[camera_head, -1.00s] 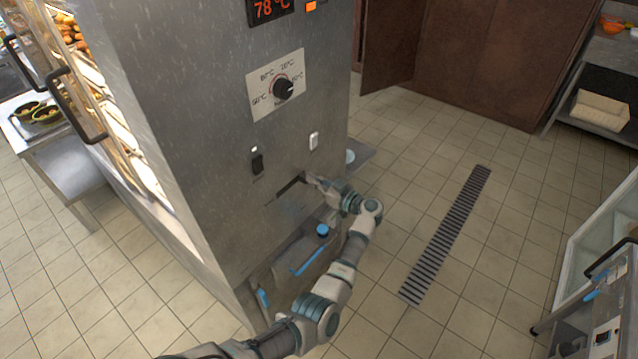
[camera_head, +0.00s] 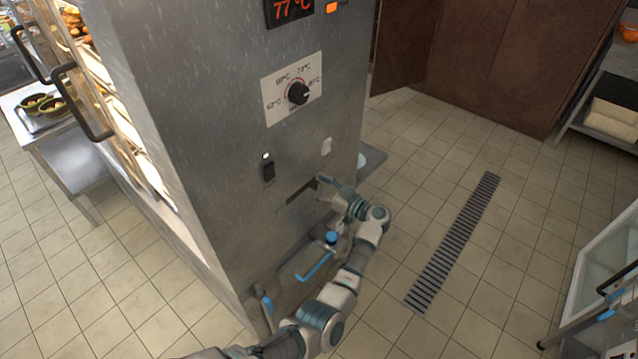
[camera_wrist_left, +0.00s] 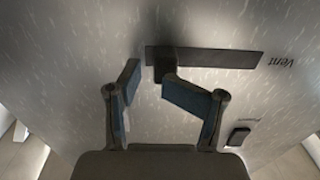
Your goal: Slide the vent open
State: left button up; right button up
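The vent is a dark slot (camera_head: 297,192) low on the steel cabinet front; in the left wrist view the slot (camera_wrist_left: 220,58) has an upside-down "Vent" label (camera_wrist_left: 281,62) beside one end. A dark slider knob (camera_wrist_left: 164,66) sits at the slot's other end, away from the label. My left gripper (camera_head: 325,187) is at the right end of the slot in the head view. In the left wrist view its fingers (camera_wrist_left: 149,73) are apart, with the knob at the gap between the tips. The right tip is close to the knob; contact cannot be told.
A blue-handled tap (camera_head: 316,264) is below, close to my left arm. Open tiled floor with a drain grate (camera_head: 455,240) lies to the right.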

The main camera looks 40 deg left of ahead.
pick_arm(q)
jog(key=d, duration=1.2)
jog(key=shift+s, duration=0.4)
pick_arm(e)
jog(key=shift+a+r, duration=0.1)
jog(key=shift+a, duration=0.1)
pick_arm(q)
jog(key=shift+d, duration=0.1)
pick_arm(e)
jog(key=shift+d, duration=0.1)
